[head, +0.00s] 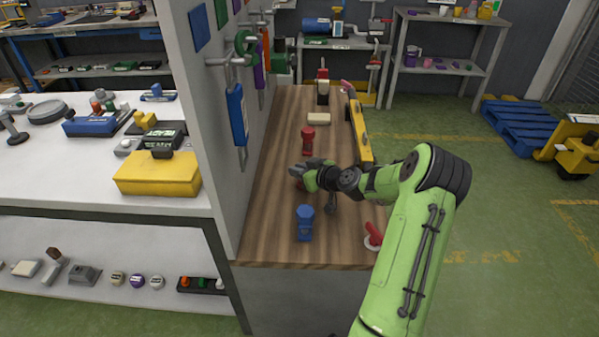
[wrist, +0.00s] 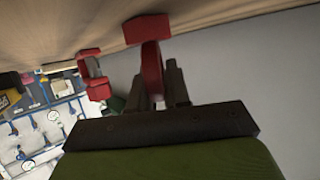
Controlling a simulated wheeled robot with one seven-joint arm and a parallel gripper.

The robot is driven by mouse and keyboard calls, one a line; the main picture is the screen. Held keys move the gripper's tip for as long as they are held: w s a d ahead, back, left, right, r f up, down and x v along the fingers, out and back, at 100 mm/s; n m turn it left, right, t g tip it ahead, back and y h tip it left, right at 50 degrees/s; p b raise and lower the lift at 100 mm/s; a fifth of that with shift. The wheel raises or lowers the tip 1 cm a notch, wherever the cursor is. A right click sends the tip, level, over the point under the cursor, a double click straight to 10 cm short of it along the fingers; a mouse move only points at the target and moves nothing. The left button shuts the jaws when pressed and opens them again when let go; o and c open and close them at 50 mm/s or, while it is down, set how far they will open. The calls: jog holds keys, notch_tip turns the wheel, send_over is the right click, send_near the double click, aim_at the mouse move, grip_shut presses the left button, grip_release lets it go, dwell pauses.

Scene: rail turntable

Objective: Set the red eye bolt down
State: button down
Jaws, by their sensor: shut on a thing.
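In the wrist view the red eye bolt (wrist: 152,66) is between the two dark fingers of my gripper (wrist: 161,88), which is shut on it. Its wide red end (wrist: 147,28) points to the wooden bench top (wrist: 60,25) at the top of that picture. I cannot tell whether it touches the wood. In the head view my gripper (head: 306,172) is low over the middle of the wooden bench (head: 272,205). Only a bit of red shows beneath it there, mostly hidden by the gripper.
A blue bolt-like piece (head: 304,222) stands nearer, and another red piece (head: 308,140) stands behind my gripper. A beige block (head: 319,119) and a yellow level (head: 359,128) lie farther back. A red-handled piece (head: 373,236) is front right. A grey tool panel (head: 224,130) borders the left.

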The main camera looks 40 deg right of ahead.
jog(key=c, duration=1.1)
grip_release()
